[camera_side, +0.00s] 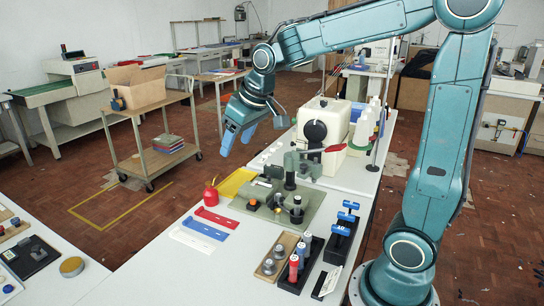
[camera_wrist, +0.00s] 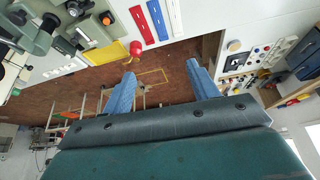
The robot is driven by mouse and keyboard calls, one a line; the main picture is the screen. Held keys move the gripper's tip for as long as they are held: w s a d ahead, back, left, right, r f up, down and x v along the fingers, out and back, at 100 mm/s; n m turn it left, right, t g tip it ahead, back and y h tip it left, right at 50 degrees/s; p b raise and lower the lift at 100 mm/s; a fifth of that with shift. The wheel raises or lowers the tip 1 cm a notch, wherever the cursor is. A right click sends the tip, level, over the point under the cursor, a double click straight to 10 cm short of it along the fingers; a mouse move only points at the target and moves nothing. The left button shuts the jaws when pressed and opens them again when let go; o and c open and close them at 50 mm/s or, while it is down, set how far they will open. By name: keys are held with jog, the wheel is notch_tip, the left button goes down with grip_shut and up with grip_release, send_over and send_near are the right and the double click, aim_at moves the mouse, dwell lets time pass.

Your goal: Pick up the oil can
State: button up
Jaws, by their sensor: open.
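The oil can (camera_side: 210,194) is small and red with a thin spout. It stands upright near the left edge of the white bench, beside a yellow sheet. In the wrist view the red can (camera_wrist: 135,48) shows just beyond the left fingertip. My gripper (camera_side: 237,138) has two blue fingers, spread apart with nothing between them. In the side view it hangs well above the can, a little to its right. In the wrist view the gap between the fingertips (camera_wrist: 161,72) lies over the floor, off the bench edge.
A green fixture plate (camera_side: 310,212) with metal parts lies right of the can. Red (camera_side: 217,217), white and blue strips lie in front. A cream machine (camera_side: 325,125) stands behind. A cart (camera_side: 150,160) is on the floor.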

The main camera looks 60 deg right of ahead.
jog(key=w+d+f, duration=0.6)
jog(key=w+f, duration=0.1)
jog(key=w, duration=0.4)
jog(key=m, duration=0.1)
send_near(212, 188)
jog(key=shift+w+a+r, duration=0.1)
jog(key=shift+a+r, duration=0.25)
jog(key=shift+r, duration=0.15)
jog(key=shift+g, duration=0.3)
jog(key=shift+x, duration=4.25)
jog(key=shift+d+f, duration=0.1)
jog(key=shift+x, duration=2.5)
jog(key=shift+d, duration=0.2)
jog(key=shift+c, duration=0.2)
jog(key=c, duration=0.9)
